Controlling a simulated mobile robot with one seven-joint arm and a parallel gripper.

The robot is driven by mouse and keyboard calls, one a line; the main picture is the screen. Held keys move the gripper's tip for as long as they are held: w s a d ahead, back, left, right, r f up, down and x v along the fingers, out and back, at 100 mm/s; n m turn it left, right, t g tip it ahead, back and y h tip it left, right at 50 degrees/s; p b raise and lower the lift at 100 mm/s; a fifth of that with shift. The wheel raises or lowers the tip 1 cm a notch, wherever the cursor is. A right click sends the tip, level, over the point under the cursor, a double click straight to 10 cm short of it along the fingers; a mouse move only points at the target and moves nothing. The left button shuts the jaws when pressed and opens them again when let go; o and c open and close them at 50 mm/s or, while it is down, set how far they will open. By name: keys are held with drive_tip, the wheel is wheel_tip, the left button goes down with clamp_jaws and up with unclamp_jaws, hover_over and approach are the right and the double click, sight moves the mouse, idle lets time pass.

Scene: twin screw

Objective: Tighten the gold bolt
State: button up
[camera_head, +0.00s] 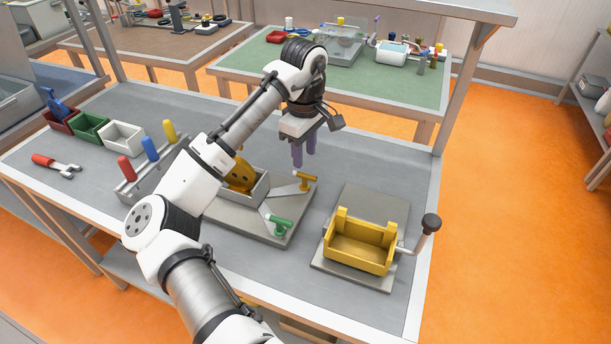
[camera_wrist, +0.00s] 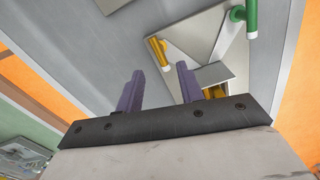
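The gold bolt (camera_head: 305,179), with a T-shaped handle, stands at the far right corner of a grey fixture plate (camera_head: 290,230). A green bolt (camera_head: 277,223) of the same kind is at the plate's near side. Both show in the wrist view, the gold bolt (camera_wrist: 157,50) beyond the fingertips and the green bolt (camera_wrist: 246,16) at upper right. My gripper (camera_head: 304,154) has purple fingers pointing down, above the gold bolt and apart from it. In the wrist view the fingers (camera_wrist: 160,72) are spread with nothing between them.
A yellow disc (camera_head: 241,176) sits in a grey holder on the fixture, partly hidden by my arm. A yellow open box (camera_head: 358,245) with a crank (camera_head: 430,224) stands to the right. Red, blue and yellow handles (camera_head: 150,148) stand in a rack at left. Bare bench lies behind the fixture.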

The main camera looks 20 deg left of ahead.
sight(305, 174)
wheel_tip(305, 174, down, 9)
drive_tip(key=shift+r+p, duration=0.2)
drive_tip(key=shift+p, duration=0.15)
